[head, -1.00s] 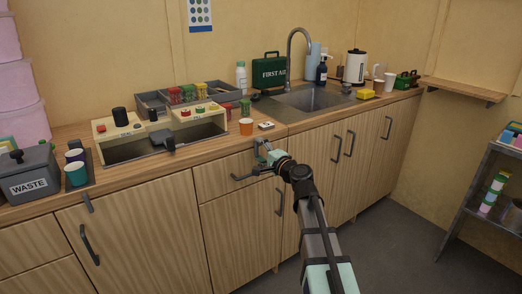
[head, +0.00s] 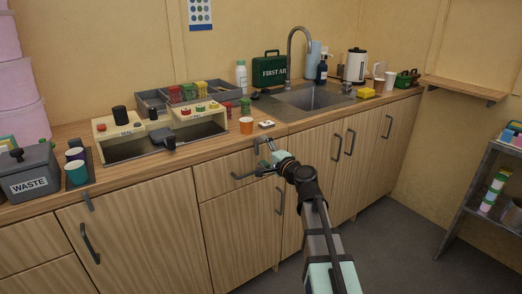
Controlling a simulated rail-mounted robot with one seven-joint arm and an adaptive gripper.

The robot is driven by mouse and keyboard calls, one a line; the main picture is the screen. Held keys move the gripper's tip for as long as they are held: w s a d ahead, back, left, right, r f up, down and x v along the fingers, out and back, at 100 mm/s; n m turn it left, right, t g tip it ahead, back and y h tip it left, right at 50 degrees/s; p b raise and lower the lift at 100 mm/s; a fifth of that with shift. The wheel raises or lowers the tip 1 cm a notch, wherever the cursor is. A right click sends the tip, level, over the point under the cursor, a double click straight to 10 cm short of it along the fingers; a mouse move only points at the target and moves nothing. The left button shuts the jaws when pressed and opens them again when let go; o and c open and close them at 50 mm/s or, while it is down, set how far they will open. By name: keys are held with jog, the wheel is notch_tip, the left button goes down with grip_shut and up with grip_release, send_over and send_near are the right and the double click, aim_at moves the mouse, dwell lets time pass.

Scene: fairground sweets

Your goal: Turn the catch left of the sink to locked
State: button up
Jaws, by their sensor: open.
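A small grey catch (head: 257,143) sits at the front edge of the wooden counter, left of the sink (head: 312,98) and above a drawer front. Its setting is too small to read. My gripper (head: 266,149) is open and close beside the catch, on its right. I cannot tell whether the fingers touch it. The fingers and wrist hide part of the cabinet front behind them.
A drawer handle (head: 245,175) and a door handle (head: 280,201) stick out near my gripper. An orange cup (head: 246,126) and a small white card-like item (head: 266,125) stand on the counter just above. A second grey catch (head: 88,201) is far left. The floor (head: 385,245) at right is clear.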

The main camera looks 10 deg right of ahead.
jog(key=v, duration=1)
jog(key=shift+s, duration=0.2)
jog(key=s+a+f+n+g, duration=0.2)
jog(key=s+f+n+g, duration=0.15)
jog(key=f, duration=0.75)
jog(key=s+a+f+n+g, duration=0.25)
jog(key=f+g, duration=0.25)
jog(key=f, duration=0.6)
jog(key=s+f+n+g+h, duration=0.15)
jog(key=s+f+g, duration=0.25)
jog(key=s+f, duration=0.5)
jog(key=s+f+n+g+h, duration=0.1)
jog(key=s+f+n+g, duration=0.15)
jog(key=s+f, duration=0.65)
jog(key=s+f+n+g+h, duration=0.1)
jog(key=s+f+g+h, duration=0.15)
jog(key=s+f, duration=0.6)
jog(key=s+f+n+g+h, duration=0.1)
jog(key=s+f+g, duration=0.35)
jog(key=s, duration=0.65)
jog(key=s+f+n+g+h, duration=0.1)
jog(key=s+f+g, duration=0.2)
jog(key=s+f, duration=0.55)
notch_tip(320, 180, up, 16)
jog(key=w+t+p, duration=0.1)
jog(key=p, duration=1.7)
jog(key=shift+d+r+t, duration=0.25)
jog(key=shift+d+t, duration=0.1)
jog(key=shift+t, duration=0.05)
